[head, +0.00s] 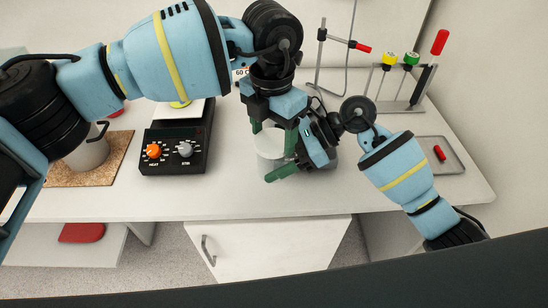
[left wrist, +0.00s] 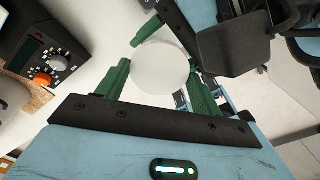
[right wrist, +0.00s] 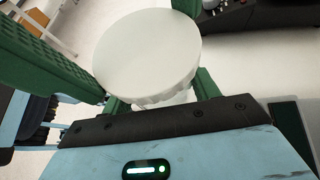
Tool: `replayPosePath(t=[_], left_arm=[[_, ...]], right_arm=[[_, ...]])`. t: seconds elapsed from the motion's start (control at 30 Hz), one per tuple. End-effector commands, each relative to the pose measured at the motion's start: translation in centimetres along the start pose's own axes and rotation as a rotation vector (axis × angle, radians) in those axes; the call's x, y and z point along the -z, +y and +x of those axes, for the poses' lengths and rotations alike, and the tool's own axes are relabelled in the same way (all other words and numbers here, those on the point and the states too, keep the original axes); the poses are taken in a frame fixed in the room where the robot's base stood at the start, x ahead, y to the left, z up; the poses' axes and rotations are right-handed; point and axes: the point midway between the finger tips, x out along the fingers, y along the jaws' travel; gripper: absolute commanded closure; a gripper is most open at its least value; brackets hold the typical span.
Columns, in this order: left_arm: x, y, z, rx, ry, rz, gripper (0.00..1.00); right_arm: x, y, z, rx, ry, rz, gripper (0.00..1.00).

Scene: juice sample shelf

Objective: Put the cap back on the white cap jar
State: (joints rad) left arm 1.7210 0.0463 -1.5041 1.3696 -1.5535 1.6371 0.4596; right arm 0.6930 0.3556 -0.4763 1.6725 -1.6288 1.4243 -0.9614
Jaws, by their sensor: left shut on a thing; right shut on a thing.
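The white cap (left wrist: 160,68) is a pale round disc between the green fingers of my left gripper (head: 273,140), which is shut on it. The right wrist view shows the cap (right wrist: 147,50) from above, large, with a ridged rim. The white jar (head: 268,162) is directly below, mostly hidden by the cap and fingers. My right gripper (head: 290,168) is shut on the jar from the right, its fingers on both sides. The cap is over the jar, but I cannot tell whether it is seated or threaded.
A black hotplate stirrer (head: 175,148) stands to the left, beside a cork mat (head: 115,170) with a grey vessel. A rack with colored-top tools (head: 405,85) stands at the back right. A grey tray (head: 452,165) holds a red item. The front counter is clear.

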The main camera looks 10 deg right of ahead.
Motion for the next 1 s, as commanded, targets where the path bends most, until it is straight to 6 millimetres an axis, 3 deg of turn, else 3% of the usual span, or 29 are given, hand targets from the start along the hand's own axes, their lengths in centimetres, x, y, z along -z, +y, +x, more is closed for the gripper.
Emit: replayPosePath(t=[0.17,0.7,1.0], left_arm=[[0.00,0.06,-0.02,-0.001,0.000,0.102,0.61],[0.00,0.10,0.03,-0.002,0.001,0.934,0.61],[0.00,0.11,0.04,-0.002,0.001,1.133,0.61]], right_arm=[[0.00,0.01,-0.01,0.000,0.000,0.000,1.00],[0.02,0.03,0.00,-0.001,0.001,-0.001,1.00],[0.02,0.04,0.01,-0.002,0.001,-0.001,1.00]])
